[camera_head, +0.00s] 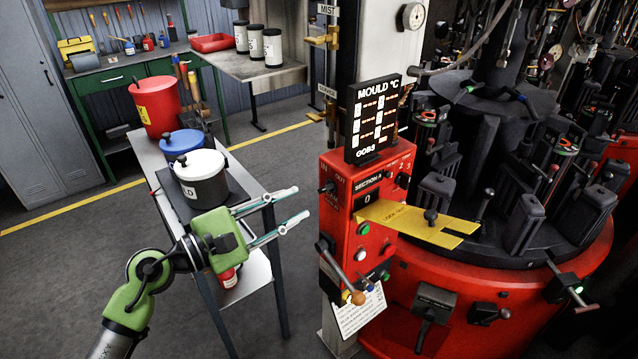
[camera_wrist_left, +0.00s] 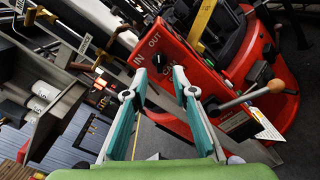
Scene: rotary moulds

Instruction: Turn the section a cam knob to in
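The section A cam knob is a small black knob (camera_head: 327,187) on the left face of the red control box (camera_head: 338,230). In the left wrist view the knob (camera_wrist_left: 157,60) sits beside the white words IN and OUT. Which word it points to is too small to tell. My left gripper (camera_head: 301,202) is open and empty, left of the box and apart from the knob. In the left wrist view its fingertips (camera_wrist_left: 159,74) stand either side of the knob's line, short of the panel. My right gripper is not in view.
A yellow lock-out plate (camera_head: 420,222) juts from the box front. A lever with an orange ball (camera_head: 357,297) hangs below. The round red mould machine (camera_head: 440,285) fills the right. A bench with a white pot (camera_head: 201,178) stands left. Floor shows between bench and box.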

